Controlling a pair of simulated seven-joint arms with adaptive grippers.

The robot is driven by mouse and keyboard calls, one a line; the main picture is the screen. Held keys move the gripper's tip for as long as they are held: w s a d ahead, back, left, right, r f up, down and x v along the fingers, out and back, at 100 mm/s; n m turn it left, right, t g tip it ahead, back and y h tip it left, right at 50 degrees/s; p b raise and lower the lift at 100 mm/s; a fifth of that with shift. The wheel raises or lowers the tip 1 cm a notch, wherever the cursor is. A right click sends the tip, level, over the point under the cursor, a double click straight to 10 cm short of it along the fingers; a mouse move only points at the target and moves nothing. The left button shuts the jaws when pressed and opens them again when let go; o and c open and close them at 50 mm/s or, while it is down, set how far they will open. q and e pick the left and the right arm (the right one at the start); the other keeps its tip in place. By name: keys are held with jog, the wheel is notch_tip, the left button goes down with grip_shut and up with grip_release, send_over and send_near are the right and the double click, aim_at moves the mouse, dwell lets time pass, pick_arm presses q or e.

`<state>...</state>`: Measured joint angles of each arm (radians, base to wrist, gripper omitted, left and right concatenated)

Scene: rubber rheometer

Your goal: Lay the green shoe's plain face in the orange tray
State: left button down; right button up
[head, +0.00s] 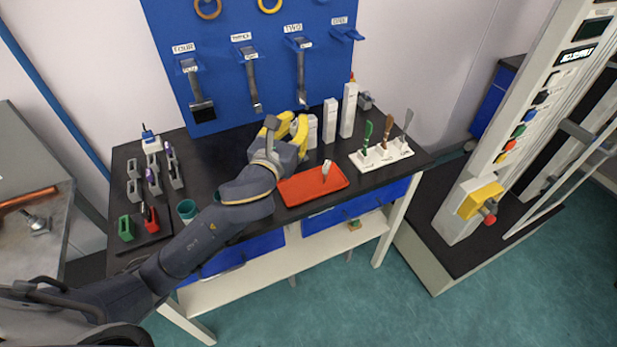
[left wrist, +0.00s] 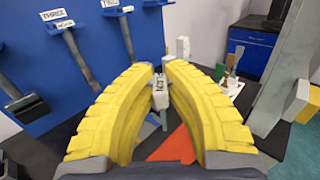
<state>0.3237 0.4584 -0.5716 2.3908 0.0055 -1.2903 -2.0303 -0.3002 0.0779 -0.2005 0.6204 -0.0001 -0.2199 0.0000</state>
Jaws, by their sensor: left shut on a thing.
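My left gripper (head: 297,128) has yellow ribbed fingers and is above the bench, behind the orange tray (head: 297,194). In the left wrist view its fingers (left wrist: 159,72) close around a small pale labelled piece (left wrist: 160,92); I cannot tell its full shape. The tray also shows below the fingers in that view (left wrist: 172,147). A small white piece (head: 326,168) stands or leans in the tray, apart from the gripper. A green block (head: 126,228) sits at the bench's left front; I cannot tell whether it is the green shoe. My right gripper is not in view.
Upright white blocks (head: 330,120) stand right of the gripper. A white rack (head: 381,155) with green, brown and grey tools is farther right. A teal cup (head: 186,211) and small holders are at left. The blue board (head: 225,60) with hanging tools rises behind.

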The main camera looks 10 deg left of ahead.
pick_arm(q)
notch_tip(320, 180, down, 17)
jog(key=shift+f, duration=0.1)
dwell(0.6)
jog(key=shift+f, duration=0.1)
jog(key=c, duration=1.8)
grip_release()
jog(key=shift+c, duration=0.2)
jog(key=o, duration=0.4)
jog(key=shift+c, duration=0.2)
jog(key=s+a, duration=0.1)
jog(key=s, duration=1.1)
jog(key=shift+a, duration=0.2)
